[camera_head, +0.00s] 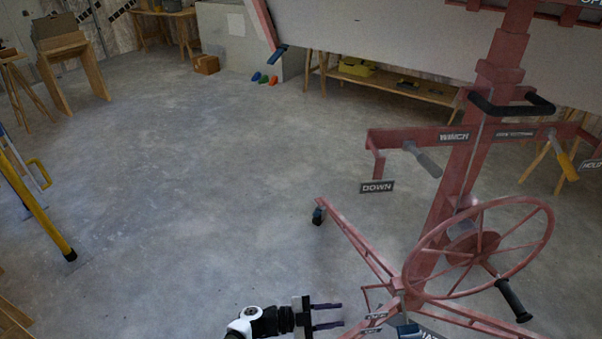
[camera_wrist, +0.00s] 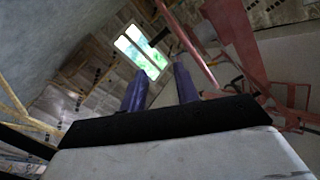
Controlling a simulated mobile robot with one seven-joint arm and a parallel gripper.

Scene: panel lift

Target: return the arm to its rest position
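My gripper (camera_head: 328,315) is at the bottom of the head view, just left of the base of a red panel lift (camera_head: 452,190). Its two dark fingers are apart with nothing between them. In the wrist view the two purplish fingers (camera_wrist: 160,85) also stand apart and empty, with a bright window and wall behind. The lift's red handwheel (camera_head: 478,248) with a black handle stands right of my gripper. No contact between gripper and lift shows.
A lift leg with a caster (camera_head: 318,215) reaches out ahead of my gripper. A large pale panel (camera_head: 400,35) rests high on the lift. A yellow pole (camera_head: 38,205) stands at left. The grey floor (camera_head: 190,170) in the middle is clear.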

